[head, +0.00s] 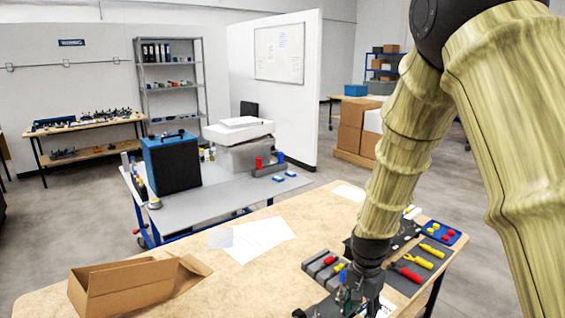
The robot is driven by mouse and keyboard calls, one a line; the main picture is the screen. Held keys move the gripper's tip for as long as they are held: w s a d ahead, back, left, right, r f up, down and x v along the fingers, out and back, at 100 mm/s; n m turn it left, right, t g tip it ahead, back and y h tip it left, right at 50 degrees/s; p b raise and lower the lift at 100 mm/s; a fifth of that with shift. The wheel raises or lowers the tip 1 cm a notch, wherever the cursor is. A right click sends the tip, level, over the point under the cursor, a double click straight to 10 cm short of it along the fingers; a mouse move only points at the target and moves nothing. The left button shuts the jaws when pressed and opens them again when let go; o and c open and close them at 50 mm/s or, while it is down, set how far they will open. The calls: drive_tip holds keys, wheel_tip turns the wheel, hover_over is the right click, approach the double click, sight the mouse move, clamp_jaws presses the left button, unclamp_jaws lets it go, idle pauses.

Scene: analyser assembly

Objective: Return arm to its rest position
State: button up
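My arm comes in from the upper right of the head view and bends down to the wooden workbench (160,251). My gripper (345,304) is at the lower end of the arm, low over the bench near its front edge. It is seen from above and behind, against dark parts on the bench. Its fingertips are small and mixed with those parts, so I cannot tell whether they are apart, shut or holding something.
A grey block with coloured parts (322,265) lies left of the gripper. A tool mat (425,266) and a blue tray (440,233) lie to the right. An open cardboard box (125,287) and papers (252,239) are on the left. A blue cart (222,202) stands behind.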

drive_tip(key=s+d+f+n, duration=0.1)
drive_tip(key=s+f, duration=0.3)
drive_tip(key=f, duration=0.3)
drive_tip(key=s+d+f+n, duration=0.15)
drive_tip(key=s+f, duration=0.25)
drive_tip(key=f, duration=0.4)
drive_tip(key=s+f+n, duration=0.2)
drive_tip(key=s+f, duration=0.3)
drive_tip(key=s, duration=0.3)
drive_tip(key=s+f+n+b, duration=0.1)
drive_tip(key=s+f+n, duration=0.1)
drive_tip(key=s+f, duration=0.4)
drive_tip(key=s+f+n+b, duration=0.1)
drive_tip(key=s+f, duration=0.5)
drive_tip(key=s, duration=0.6)
drive_tip(key=shift+s+d+f+n, duration=0.15)
drive_tip(key=shift+s+d+n, duration=0.1)
drive_tip(key=shift+n, duration=0.4)
